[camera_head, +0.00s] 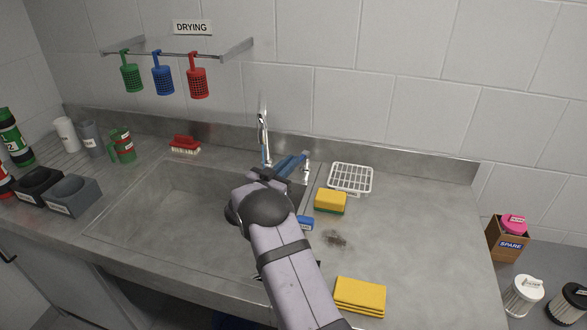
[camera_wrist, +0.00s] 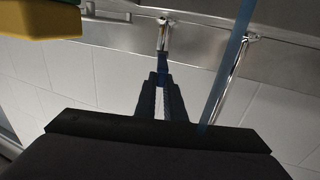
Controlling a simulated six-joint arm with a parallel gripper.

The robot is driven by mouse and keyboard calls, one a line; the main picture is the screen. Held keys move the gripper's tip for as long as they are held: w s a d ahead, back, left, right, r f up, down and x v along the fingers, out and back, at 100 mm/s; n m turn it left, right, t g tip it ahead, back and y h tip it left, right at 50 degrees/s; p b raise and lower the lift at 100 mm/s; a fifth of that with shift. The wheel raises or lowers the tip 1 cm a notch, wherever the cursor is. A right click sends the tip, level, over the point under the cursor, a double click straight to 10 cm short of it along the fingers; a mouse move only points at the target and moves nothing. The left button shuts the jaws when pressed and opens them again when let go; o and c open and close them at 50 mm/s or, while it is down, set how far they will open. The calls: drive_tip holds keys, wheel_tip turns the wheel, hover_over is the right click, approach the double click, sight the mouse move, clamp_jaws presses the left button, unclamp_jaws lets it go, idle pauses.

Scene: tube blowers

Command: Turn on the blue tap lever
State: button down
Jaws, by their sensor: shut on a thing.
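The chrome tap (camera_head: 262,130) rises behind the sink, with a short chrome post (camera_head: 306,168) to its right. My gripper (camera_head: 291,163) reaches toward this post from the front left. In the wrist view my gripper (camera_wrist: 163,88) has its dark fingers close together on the blue tap lever (camera_wrist: 162,70), just below the chrome post. The fingers hide part of the lever. A thin blue strip (camera_wrist: 228,72) runs beside the chrome spout in the wrist view; I cannot tell whether it is water. Blue also shows below the spout in the head view.
A yellow-green sponge (camera_head: 330,201) and white wire rack (camera_head: 350,178) stand right of the tap. Yellow cloths (camera_head: 360,296) lie at the front right. The sink basin (camera_head: 150,215) is left of my arm. A red brush (camera_head: 185,145) lies behind it.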

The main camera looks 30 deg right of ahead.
drive_tip(key=shift+w+r+g, duration=0.1)
drive_tip(key=shift+w+g, duration=0.05)
drive_tip(key=shift+g, duration=0.15)
drive_tip(key=c, duration=1.8)
unclamp_jaws()
drive_tip(key=shift+c, duration=0.2)
drive_tip(key=shift+a, duration=0.1)
drive_tip(key=b+v, duration=0.2)
drive_tip(key=v, duration=0.5)
